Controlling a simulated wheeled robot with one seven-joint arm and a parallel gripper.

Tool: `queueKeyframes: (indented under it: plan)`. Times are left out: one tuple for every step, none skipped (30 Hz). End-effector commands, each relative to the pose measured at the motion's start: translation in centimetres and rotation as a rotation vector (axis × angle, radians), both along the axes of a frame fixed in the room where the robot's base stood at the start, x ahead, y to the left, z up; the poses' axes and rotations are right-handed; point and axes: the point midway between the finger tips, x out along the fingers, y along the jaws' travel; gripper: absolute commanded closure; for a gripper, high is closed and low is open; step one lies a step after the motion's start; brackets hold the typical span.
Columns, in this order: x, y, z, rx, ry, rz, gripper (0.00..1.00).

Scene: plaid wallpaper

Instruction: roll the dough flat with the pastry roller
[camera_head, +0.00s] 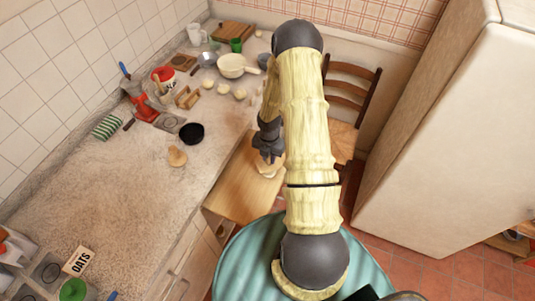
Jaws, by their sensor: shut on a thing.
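My gripper (268,157) is at the end of my arm, low over a light wooden board (237,190) at the counter's front edge. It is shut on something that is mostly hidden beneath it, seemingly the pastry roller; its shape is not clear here. A pale, flattish patch that looks like the dough (268,171) lies on the board right under the fingers. I cannot tell whether the held thing touches it.
A black bowl (191,133) and a small tan item (177,156) sit on the counter. A red grinder (145,109), a white pan (231,66) and several pale lumps stand farther back. A chair (350,95) and a tall cream cabinet (440,140) are at right. The counter's left middle is clear.

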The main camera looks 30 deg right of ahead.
Motion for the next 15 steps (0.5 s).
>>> queueKeyframes:
  plan:
    - [-0.02, 0.01, 0.08, -0.001, -0.002, 0.001, 1.00]
    - [-0.02, 0.01, 0.11, 0.000, -0.003, 0.001, 1.00]
    - [0.00, 0.01, 0.14, 0.000, -0.003, 0.001, 1.00]
    - [0.02, 0.01, 0.16, -0.001, -0.004, 0.001, 1.00]
    - [0.04, 0.00, 0.17, -0.001, -0.004, 0.001, 1.00]
    - [0.04, 0.01, 0.19, -0.001, -0.004, 0.001, 1.00]
    - [0.06, 0.01, 0.20, -0.001, -0.004, 0.001, 1.00]
    - [0.07, 0.01, 0.21, -0.001, -0.004, 0.001, 1.00]
    - [0.06, 0.01, 0.20, -0.001, -0.005, 0.001, 1.00]
    - [0.02, 0.01, 0.17, -0.001, -0.005, 0.001, 1.00]
    - [-0.05, 0.04, 0.13, -0.001, -0.005, 0.001, 1.00]
    - [-0.17, 0.06, 0.06, -0.001, -0.006, 0.002, 1.00]
    - [-0.29, 0.08, 0.00, -0.001, -0.006, 0.002, 1.00]
    - [-0.43, 0.10, -0.06, -0.001, -0.006, 0.003, 1.00]
    - [-0.66, 0.13, -0.14, -0.001, -0.005, 0.003, 1.00]
